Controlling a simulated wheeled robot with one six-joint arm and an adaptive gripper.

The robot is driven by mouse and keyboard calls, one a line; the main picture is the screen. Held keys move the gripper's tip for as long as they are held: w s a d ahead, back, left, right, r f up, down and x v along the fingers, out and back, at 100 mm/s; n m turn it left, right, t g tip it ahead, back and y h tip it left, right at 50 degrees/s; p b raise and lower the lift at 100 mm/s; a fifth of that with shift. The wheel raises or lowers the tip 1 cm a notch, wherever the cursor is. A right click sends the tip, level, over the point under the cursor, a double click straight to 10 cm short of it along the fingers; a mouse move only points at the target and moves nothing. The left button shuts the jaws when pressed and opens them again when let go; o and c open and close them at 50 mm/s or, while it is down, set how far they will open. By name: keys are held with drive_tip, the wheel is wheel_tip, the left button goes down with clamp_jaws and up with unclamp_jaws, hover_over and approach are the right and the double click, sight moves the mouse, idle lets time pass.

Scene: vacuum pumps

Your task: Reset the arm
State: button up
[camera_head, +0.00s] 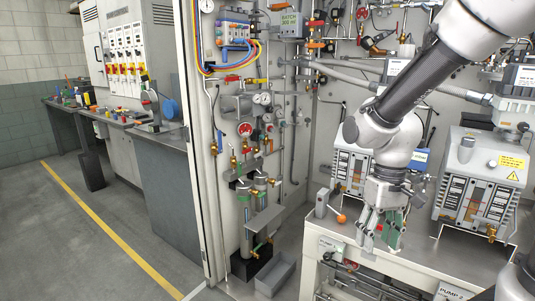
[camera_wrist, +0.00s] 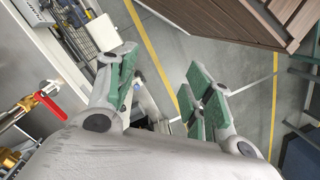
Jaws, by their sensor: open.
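My gripper (camera_head: 380,232) hangs at the end of my arm in the head view, pointing down in front of the left pump unit (camera_head: 350,168). It is near the front edge of the white pump bench (camera_head: 345,240), to the right of a lever with an orange knob (camera_head: 341,218). In the wrist view my gripper (camera_wrist: 160,92) shows its two green-padded fingers spread wide apart, with nothing between them. My arm's upper links cover part of the pump area in the head view.
A second pump unit (camera_head: 480,180) with a yellow warning label stands at the right. Pipes, gauges and valves fill the wall panel behind. A red-handled valve (camera_wrist: 48,100) shows at the left of the wrist view. The grey floor (camera_head: 60,245) at left is clear.

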drive_tip(key=s+d+r+m+t, duration=0.2)
drive_tip(key=s+d+r+t, duration=0.4)
drive_tip(key=d+r, duration=0.5)
wheel_tip(320, 180, up, 3)
drive_tip(key=shift+s+d+f+m+h, duration=0.2)
drive_tip(key=shift+s+d+m+h, duration=0.1)
drive_tip(key=shift+s, duration=0.75)
